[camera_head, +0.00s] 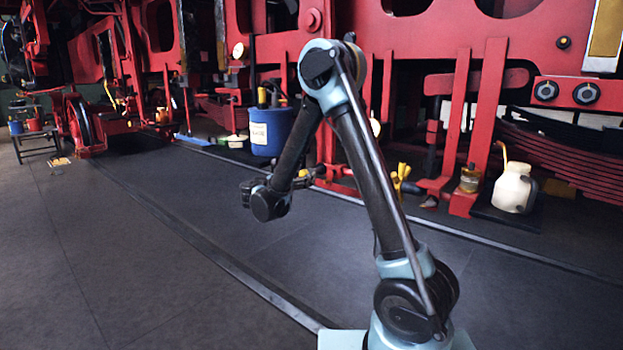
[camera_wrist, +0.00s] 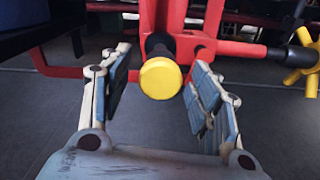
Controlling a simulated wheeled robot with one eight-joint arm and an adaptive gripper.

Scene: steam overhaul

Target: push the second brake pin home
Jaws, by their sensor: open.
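A round yellow-capped pin (camera_wrist: 160,78) on a dark shaft sits in the red brake rigging, its cap facing the wrist camera. My gripper (camera_wrist: 160,62) is open, with one finger on each side of the cap. Gaps show between the cap and both fingers, and I see no contact. How deep the pin sits is hidden behind its cap. In the head view my arm reaches toward the low red rigging left of the middle, but the fingertips are too small and dark to make out.
A yellow handwheel (camera_head: 402,179) stands right of the gripper; it also shows in the wrist view (camera_wrist: 304,62). A blue drum (camera_head: 271,130) stands behind my forearm. A cream can (camera_head: 514,188) sits farther right. The grey floor at left front is clear.

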